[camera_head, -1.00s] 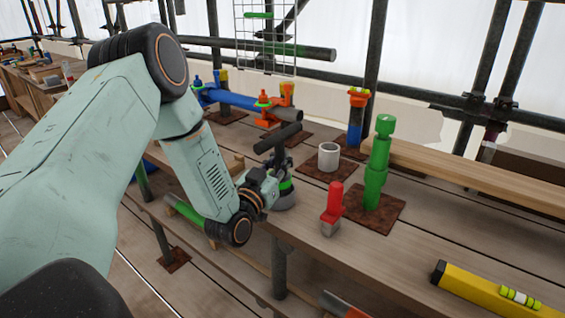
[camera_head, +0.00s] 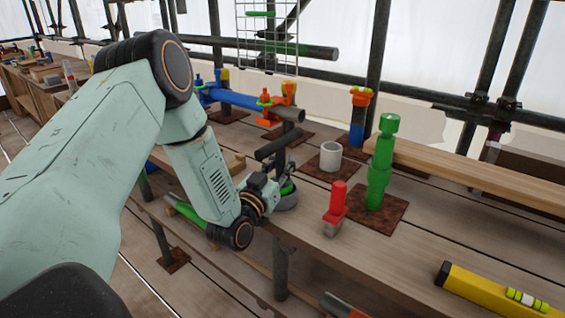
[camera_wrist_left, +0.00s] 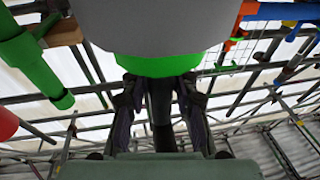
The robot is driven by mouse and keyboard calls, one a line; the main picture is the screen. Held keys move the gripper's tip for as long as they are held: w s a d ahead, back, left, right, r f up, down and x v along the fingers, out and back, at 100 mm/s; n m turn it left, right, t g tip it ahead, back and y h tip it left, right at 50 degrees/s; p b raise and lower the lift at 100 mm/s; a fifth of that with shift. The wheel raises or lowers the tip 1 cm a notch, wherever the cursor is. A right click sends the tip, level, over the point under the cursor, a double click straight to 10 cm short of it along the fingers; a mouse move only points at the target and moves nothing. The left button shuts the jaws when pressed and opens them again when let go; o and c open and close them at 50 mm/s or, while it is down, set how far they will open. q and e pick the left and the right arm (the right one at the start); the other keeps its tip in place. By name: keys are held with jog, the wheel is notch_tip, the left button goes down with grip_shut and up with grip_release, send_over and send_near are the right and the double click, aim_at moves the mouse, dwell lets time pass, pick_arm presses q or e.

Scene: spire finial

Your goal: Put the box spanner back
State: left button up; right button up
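The box spanner seems to be the upright tool with a dark crossbar (camera_head: 278,144), a green collar and a wide grey lower end (camera_head: 287,201). My left gripper (camera_head: 268,188) is at its shaft, just above the bench's near edge. In the left wrist view the grey end and green collar (camera_wrist_left: 160,66) fill the top, and the dark shaft runs between the fingers of my left gripper (camera_wrist_left: 158,92). The fingers appear shut on the spanner, though their contact is partly hidden. I cannot tell whether its lower end touches the bench. My right gripper is out of view.
On the bench (camera_head: 420,245), a red-handled tool (camera_head: 337,203), a green stepped post (camera_head: 380,165) on a rusty plate and a white cup (camera_head: 330,156) stand to the right. A blue pipe (camera_head: 236,99) on orange holders lies behind. A yellow level (camera_head: 480,290) lies front right.

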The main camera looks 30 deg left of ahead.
pick_arm(q)
jog(key=o, duration=0.3)
jog(key=shift+r, duration=0.15)
jog(key=shift+w+r+p, duration=0.25)
jog(key=shift+r+p, duration=0.35)
jog(key=shift+p, duration=0.05)
jog(key=a+p+v, duration=0.1)
jog(key=p+v, duration=0.1)
jog(key=v, duration=1)
jog(key=s+d+f+g+h, duration=0.1)
jog(key=s+d+f+g, duration=0.1)
jog(key=d+f+g, duration=0.3)
jog(key=s+d+f+m+g+h, duration=0.1)
jog(key=s+d+f+g, duration=0.15)
jog(key=f, duration=0.35)
jog(key=s+d+f+g+h, duration=0.1)
jog(key=s+d+f+g, duration=0.1)
jog(key=s+d+f, duration=0.3)
jog(key=s+f+g, duration=0.4)
jog(key=s+g, duration=0.1)
jog(key=s, duration=0.4)
jog(key=s+f+g+y, duration=0.1)
jog(key=s+f+g, duration=0.3)
jog(key=s, duration=0.6)
jog(key=shift+s+d+f+g, duration=0.2)
jog(key=shift+d+f+g, duration=0.15)
jog(key=shift+g, duration=0.4)
